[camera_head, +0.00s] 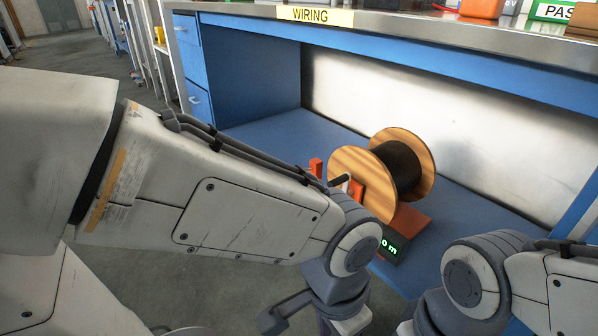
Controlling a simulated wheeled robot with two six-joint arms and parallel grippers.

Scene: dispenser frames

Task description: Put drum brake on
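A drum (402,165) with round wooden flanges and black cable wound on it stands on the blue lower shelf of the bench. It sits in an orange dispenser frame (412,222). A red upright piece (315,168) and a lever with a black end (341,180) show at the left side of the drum; whether the lever is the brake is unclear. My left arm crosses in front and hides part of the frame. My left gripper (290,310) points down at the bottom edge, in front of the shelf, partly cut off. My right wrist shows at lower right; its gripper is out of view.
A small display (390,246) with green digits, partly covered by my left wrist, sits at the frame's front. The worktop (400,28) with a WIRING label (315,16) overhangs the shelf. Blue drawers (193,68) stand at left. Open floor lies further left.

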